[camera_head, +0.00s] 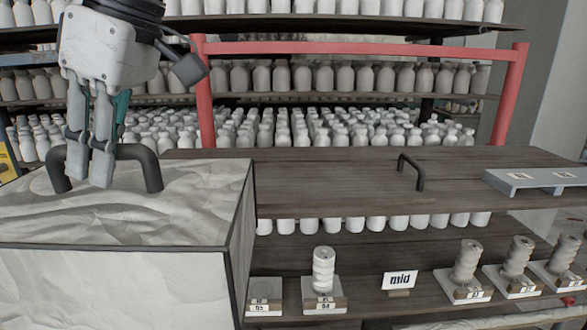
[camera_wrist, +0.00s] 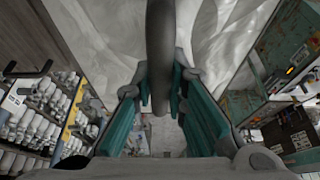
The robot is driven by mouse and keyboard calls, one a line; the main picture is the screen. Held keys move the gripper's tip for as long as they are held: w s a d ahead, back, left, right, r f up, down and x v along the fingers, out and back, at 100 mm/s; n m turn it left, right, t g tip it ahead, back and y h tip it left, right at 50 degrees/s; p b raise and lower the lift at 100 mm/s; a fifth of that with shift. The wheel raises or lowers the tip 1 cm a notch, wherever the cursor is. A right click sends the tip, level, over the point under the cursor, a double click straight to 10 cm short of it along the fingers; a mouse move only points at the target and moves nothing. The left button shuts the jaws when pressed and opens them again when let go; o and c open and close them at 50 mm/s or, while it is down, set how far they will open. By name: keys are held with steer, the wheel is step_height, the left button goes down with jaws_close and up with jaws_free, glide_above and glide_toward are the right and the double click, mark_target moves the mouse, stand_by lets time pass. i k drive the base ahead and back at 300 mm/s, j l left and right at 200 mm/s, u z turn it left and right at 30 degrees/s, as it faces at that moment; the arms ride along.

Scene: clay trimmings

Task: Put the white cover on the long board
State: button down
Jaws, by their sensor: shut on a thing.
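The white cover (camera_head: 120,205) is a large box with a crumpled pale surface, dark edges and a dark arched handle (camera_head: 140,153) on top. It fills the lower left of the head view, its bottom out of frame. My gripper (camera_head: 90,165) is shut on the handle from above. In the wrist view the handle runs between the teal finger pads of my gripper (camera_wrist: 161,88), with the white cover (camera_wrist: 225,35) below. A long dark wooden board (camera_head: 360,278) lies right of the cover, carrying small stands; the cover hides its left part.
A dark wooden top with its own handle (camera_head: 411,172) sits behind the board. A red frame (camera_head: 360,48) and shelves of white bottles stand behind. Clay stacks on stands (camera_head: 324,270) and a "mid" sign (camera_head: 399,280) stand on the board. A grey plate (camera_head: 535,180) is at right.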

mark_target(274, 182)
steer(key=i, duration=1.1)
